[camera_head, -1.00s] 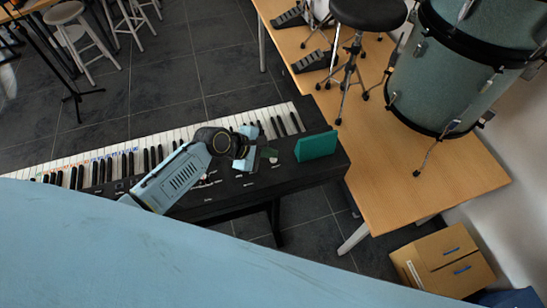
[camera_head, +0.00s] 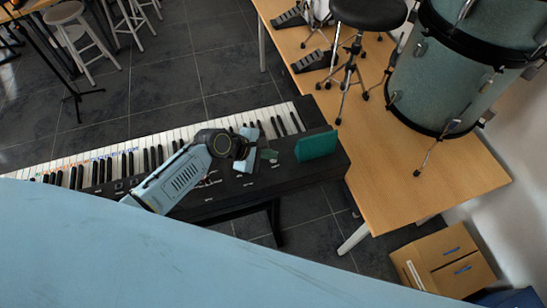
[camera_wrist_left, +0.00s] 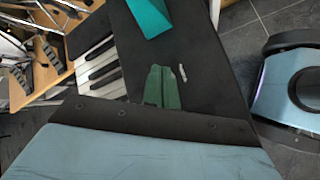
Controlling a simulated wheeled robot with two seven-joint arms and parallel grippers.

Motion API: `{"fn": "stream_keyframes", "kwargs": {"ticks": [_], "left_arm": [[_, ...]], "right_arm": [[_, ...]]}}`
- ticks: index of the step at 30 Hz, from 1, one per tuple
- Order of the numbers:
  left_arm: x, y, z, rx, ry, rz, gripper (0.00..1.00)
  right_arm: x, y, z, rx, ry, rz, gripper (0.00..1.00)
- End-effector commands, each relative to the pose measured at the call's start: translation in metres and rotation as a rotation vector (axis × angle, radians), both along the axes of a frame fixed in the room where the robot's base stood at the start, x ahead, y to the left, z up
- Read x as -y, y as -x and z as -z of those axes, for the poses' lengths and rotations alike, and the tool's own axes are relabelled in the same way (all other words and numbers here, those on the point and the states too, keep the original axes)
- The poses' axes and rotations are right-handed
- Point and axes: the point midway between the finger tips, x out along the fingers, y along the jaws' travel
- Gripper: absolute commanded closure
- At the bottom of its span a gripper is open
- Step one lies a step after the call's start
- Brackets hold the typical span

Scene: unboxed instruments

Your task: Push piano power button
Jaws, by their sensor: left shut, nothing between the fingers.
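The black piano (camera_head: 225,190) stretches from the lower left to the centre in the head view. Its panel also shows in the left wrist view (camera_wrist_left: 212,55). My left gripper (camera_head: 268,155) is over the right end of the panel. Its green fingers show shut and empty in the left wrist view (camera_wrist_left: 162,86). A small pale mark (camera_wrist_left: 183,73) lies on the panel just right of the fingertips; I cannot tell if it is the power button. Whether the fingers touch the panel is unclear. My right gripper is not in view.
A teal block-like object (camera_head: 317,145) stands on the piano's right end, close to my left gripper. A wooden platform (camera_head: 420,190) with a drum (camera_head: 445,75) and a black stool (camera_head: 368,14) is to the right. A cardboard box (camera_head: 445,262) is lower right.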

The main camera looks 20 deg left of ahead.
Motion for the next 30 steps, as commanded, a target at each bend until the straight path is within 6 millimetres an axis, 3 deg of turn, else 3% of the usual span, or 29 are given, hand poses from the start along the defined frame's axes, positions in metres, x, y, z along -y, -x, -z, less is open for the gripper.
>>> {"fn": "stream_keyframes", "kwargs": {"ticks": [24, 30], "left_arm": [[-0.0004, -0.0004, 0.0043, 0.001, -0.001, -0.001, 1.0], [-0.0004, -0.0003, -0.0019, 0.001, -0.001, -0.001, 1.0]], "right_arm": [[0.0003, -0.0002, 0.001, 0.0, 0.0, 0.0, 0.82], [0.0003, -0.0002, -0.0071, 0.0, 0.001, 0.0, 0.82]]}}
